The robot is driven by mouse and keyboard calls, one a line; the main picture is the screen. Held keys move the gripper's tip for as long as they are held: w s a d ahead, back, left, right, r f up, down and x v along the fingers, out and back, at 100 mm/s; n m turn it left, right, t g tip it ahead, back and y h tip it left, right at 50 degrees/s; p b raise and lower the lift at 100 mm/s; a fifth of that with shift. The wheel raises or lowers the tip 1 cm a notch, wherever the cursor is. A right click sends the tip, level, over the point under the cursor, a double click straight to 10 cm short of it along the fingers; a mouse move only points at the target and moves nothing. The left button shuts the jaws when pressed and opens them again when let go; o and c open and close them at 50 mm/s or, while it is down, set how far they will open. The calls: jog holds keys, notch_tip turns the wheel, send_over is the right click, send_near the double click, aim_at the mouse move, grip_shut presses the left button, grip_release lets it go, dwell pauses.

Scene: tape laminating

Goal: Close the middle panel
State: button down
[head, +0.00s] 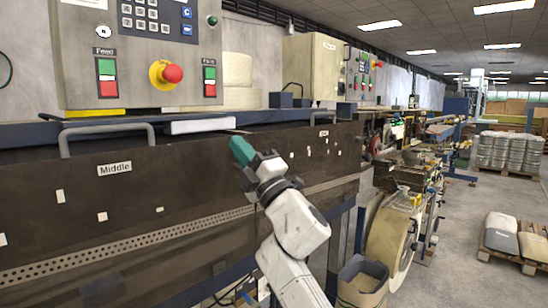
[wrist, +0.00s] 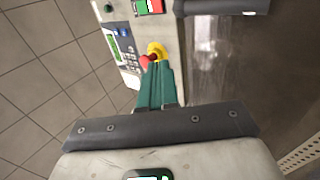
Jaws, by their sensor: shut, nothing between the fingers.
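The middle panel (head: 150,195) is a long dark brown board labelled "Middle" across the front of the machine in the head view. A grey bar handle (head: 105,128) stands at its top edge. A dark strip shows behind that edge; I cannot tell how far the panel stands from the machine. My gripper (head: 241,150) has green fingers, shut and empty, near the panel's top edge, right of the handle. I cannot tell whether they touch it. In the wrist view the shut fingers (wrist: 156,72) point toward the control box, with a brown surface at right.
A control box (head: 140,50) with a red emergency button (head: 172,74) stands above the panel. Another labelled panel (head: 325,150) with a handle is to the right. A tape reel (head: 388,238) and an open bin (head: 362,282) are low at right. The floor further right is clear up to a pallet (head: 515,240).

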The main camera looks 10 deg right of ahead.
jog(key=s+d, duration=0.5)
jog(key=s, duration=0.2)
jog(key=s+d+f+m+h, duration=0.1)
jog(key=d+f+m+h, duration=0.4)
jog(key=f+m+h, duration=0.3)
jog(key=d+f+m+h, duration=0.6)
jog(key=f+m, duration=0.3)
jog(key=f, duration=0.1)
jog(key=s+d+f+m+g+h, duration=0.1)
jog(key=s+d+f+m+g, duration=0.25)
jog(key=f, duration=0.65)
jog(key=s+d+f+m+g+h, duration=0.15)
jog(key=s+f+g, duration=0.25)
jog(key=s+f, duration=0.5)
jog(key=s+f+m+g+y, duration=0.1)
jog(key=s+f+m+g, duration=0.2)
jog(key=s+f+g, duration=0.85)
jog(key=s+f, duration=0.4)
jog(key=s, duration=0.6)
jog(key=s+f+y, duration=0.1)
jog(key=s+f, duration=0.3)
jog(key=s, duration=0.6)
jog(key=shift+d+f+m+g, duration=0.25)
jog(key=shift+d+m+g, duration=0.05)
jog(key=shift+d+g, duration=0.1)
jog(key=c, duration=1.8)
grip_release()
